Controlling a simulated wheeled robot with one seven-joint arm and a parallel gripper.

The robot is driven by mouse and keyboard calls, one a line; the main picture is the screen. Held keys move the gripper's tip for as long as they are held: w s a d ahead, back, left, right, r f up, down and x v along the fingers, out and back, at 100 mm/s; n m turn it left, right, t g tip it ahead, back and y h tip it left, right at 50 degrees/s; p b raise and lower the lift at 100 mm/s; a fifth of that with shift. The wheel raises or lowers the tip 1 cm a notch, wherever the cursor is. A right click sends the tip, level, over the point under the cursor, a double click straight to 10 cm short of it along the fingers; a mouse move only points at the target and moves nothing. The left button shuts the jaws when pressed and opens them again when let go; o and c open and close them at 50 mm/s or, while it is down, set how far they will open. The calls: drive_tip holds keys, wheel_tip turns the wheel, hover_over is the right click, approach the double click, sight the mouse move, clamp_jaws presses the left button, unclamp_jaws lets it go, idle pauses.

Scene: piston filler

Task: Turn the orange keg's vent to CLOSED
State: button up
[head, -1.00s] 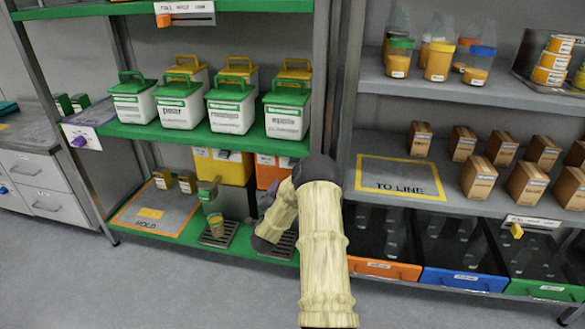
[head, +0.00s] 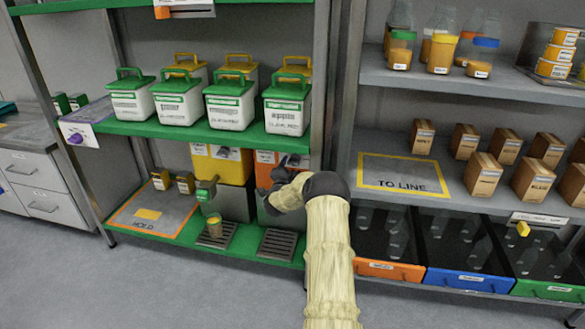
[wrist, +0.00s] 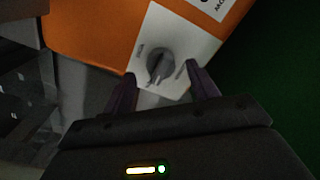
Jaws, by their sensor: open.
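The orange keg (head: 264,168) stands on the lower green shelf, mostly hidden behind my arm in the head view. In the wrist view the orange keg (wrist: 90,25) fills the top. A white plate on it bears the grey vent knob (wrist: 158,64), with a small label on each side too blurred to read. The knob's pointer end is toward the bottom of the picture. My gripper (wrist: 168,88) is open, with one dark purple finger on each side of the knob and slightly short of it. It does not appear to touch the knob. In the head view my gripper (head: 283,168) is partly visible at the keg's front.
A yellow keg (head: 222,165) stands left of the orange one. Drip grates (head: 276,244) lie on the green shelf below. White tubs (head: 287,108) line the green shelf above. A right-hand rack holds boxes and bins; a metal post (head: 342,100) stands between the racks.

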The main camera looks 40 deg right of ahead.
sight(292, 164)
drive_tip(key=shift+b+x, duration=0.4)
drive_tip(key=shift+x, duration=1.15)
drive_tip(key=shift+c, duration=0.5)
drive_tip(key=c, duration=0.9)
